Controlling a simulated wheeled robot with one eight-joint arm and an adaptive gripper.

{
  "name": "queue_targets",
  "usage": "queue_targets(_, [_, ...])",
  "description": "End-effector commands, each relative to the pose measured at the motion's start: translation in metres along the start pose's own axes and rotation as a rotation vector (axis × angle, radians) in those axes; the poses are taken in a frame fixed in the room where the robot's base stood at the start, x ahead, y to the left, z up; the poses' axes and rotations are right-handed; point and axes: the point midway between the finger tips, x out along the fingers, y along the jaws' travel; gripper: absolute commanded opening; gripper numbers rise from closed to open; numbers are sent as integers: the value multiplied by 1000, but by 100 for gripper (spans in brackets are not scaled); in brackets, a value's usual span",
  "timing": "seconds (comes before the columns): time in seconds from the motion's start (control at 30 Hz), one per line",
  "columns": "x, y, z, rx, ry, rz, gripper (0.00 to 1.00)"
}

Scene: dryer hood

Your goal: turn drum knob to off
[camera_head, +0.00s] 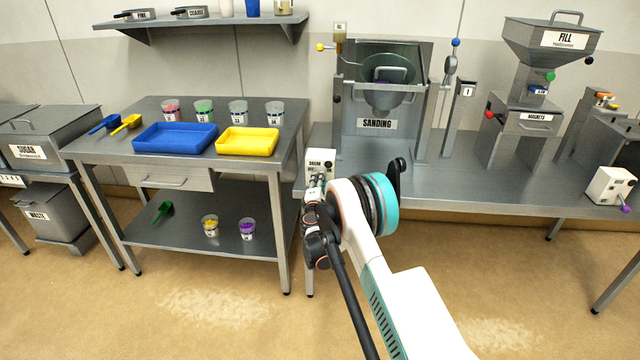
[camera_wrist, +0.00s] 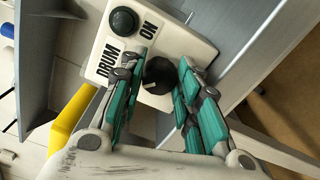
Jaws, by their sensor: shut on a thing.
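The drum control box (camera_head: 320,160) is a small white box at the left front of the right-hand bench. In the wrist view the white box (camera_wrist: 175,38) fills the top middle, with "DRUM" and "ON" lettering. The round black drum knob (camera_wrist: 158,72) sits on its face, with a small pale mark on it. My gripper (camera_wrist: 162,62) reaches the box face, one green-padded finger on each side of the knob, closed on it. In the head view my gripper (camera_head: 317,184) is at the box's front, and the knob is hidden there.
A black round button (camera_wrist: 124,20) is on the same face, beside the lettering. The sanding machine (camera_head: 385,95) stands behind the box. The yellow tray (camera_head: 247,141) and blue tray (camera_head: 174,137) lie on the left table. The floor in front is clear.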

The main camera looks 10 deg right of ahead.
Motion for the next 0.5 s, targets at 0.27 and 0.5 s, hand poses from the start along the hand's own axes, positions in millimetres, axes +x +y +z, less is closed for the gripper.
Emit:
queue_targets(0.27, [-1, 0, -1, -3, 2, 0, 6])
queue_targets(0.5, [0, 0, -1, -2, 1, 0, 51])
